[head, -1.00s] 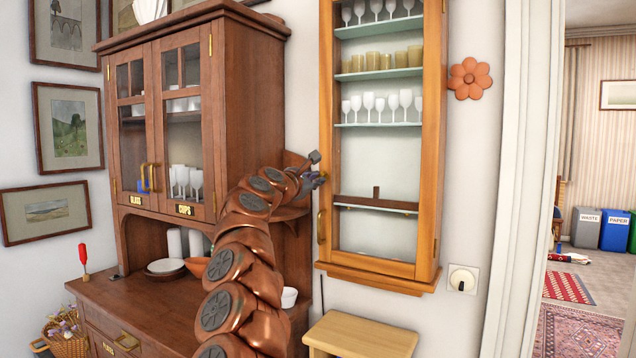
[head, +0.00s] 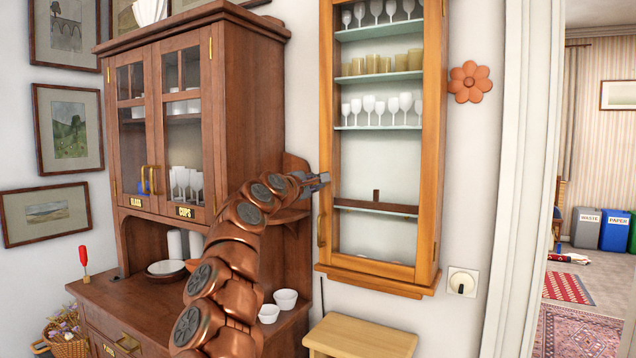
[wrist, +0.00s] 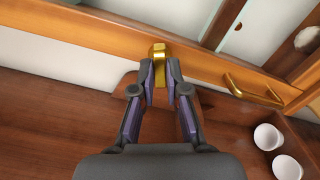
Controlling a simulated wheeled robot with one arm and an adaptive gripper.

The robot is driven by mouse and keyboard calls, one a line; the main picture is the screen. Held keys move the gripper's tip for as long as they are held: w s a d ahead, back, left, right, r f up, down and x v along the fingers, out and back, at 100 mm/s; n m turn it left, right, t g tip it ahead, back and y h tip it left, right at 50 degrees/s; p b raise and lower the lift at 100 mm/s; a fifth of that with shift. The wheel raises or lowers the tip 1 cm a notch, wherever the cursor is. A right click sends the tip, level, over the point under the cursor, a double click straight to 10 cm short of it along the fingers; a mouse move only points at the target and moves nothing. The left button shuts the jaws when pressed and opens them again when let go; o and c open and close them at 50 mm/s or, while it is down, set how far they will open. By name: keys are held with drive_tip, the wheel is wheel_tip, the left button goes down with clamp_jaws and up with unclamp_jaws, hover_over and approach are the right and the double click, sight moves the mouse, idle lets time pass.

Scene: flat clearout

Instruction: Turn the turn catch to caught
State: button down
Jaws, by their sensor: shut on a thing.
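The turn catch is a small brass piece (wrist: 158,52) on the wooden door frame of the wall cabinet. In the wrist view my gripper (wrist: 159,84) has its two fingers closed on the catch, one on each side. In the head view my gripper (head: 322,178) is at the left edge of the glass-fronted wall cabinet (head: 428,150), at mid height. There the fingers hide the catch. The cabinet door is against its frame, and I cannot tell which way the catch points.
A brass door handle (head: 321,229) sits below the catch. White bowls (head: 285,299) stand on the dark wood hutch (head: 225,100) to the left. A light wooden stool (head: 360,336) stands below the cabinet.

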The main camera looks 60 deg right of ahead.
idle(0.3)
drive_tip(key=m, duration=0.4)
drive_tip(key=c, duration=1)
unclamp_jaws()
drive_tip(key=shift+c, duration=0.2)
drive_tip(key=shift+a+f, duration=0.1)
drive_tip(key=a+b, duration=0.7)
drive_tip(key=shift+s+d, duration=0.1)
